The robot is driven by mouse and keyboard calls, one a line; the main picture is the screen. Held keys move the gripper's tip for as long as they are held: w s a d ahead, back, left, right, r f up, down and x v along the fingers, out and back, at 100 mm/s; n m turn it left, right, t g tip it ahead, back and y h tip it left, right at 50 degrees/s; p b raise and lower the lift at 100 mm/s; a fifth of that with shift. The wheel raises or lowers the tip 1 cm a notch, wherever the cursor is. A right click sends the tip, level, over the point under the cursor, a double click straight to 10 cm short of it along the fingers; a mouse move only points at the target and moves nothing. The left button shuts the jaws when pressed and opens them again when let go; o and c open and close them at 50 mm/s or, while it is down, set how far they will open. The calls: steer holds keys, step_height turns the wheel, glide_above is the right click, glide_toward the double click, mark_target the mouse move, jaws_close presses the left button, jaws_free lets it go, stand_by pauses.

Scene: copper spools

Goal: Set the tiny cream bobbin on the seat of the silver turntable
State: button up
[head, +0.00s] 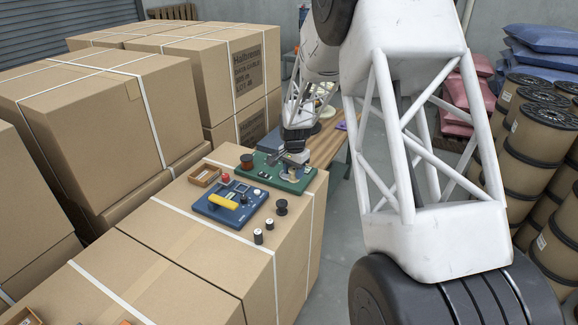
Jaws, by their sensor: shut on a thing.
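My gripper (294,158) is over the right part of a green board (265,167) on top of a strapped carton. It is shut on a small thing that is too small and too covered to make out. I cannot pick out the tiny cream bobbin for certain. A greyish, rounded piece (301,173) shows just under my gripper at the board's right end. It may be the silver turntable, but its seat is hidden, and I cannot tell whether the held thing touches it.
A brown spool (247,162) stands on the green board's left end. Nearby are a blue panel (222,211) with a yellow handle (223,202), a wooden tray (204,176), a black spool (281,207) and two dark cylinders (258,237). The carton's front top is mostly clear.

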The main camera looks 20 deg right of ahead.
steer(key=w, duration=0.3)
steer(key=w+d, duration=0.1)
steer(key=w, duration=0.2)
steer(key=w+f, duration=0.1)
steer(key=w, duration=0.3)
steer(key=shift+d, duration=0.15)
steer(key=shift+f, duration=1.75)
steer(key=shift+f, duration=0.3)
steer(key=o, duration=0.9)
steer(key=shift+r, duration=0.15)
step_height(320, 180, up, 12)
steer(key=shift+r, duration=0.15)
steer(key=shift+s, duration=0.1)
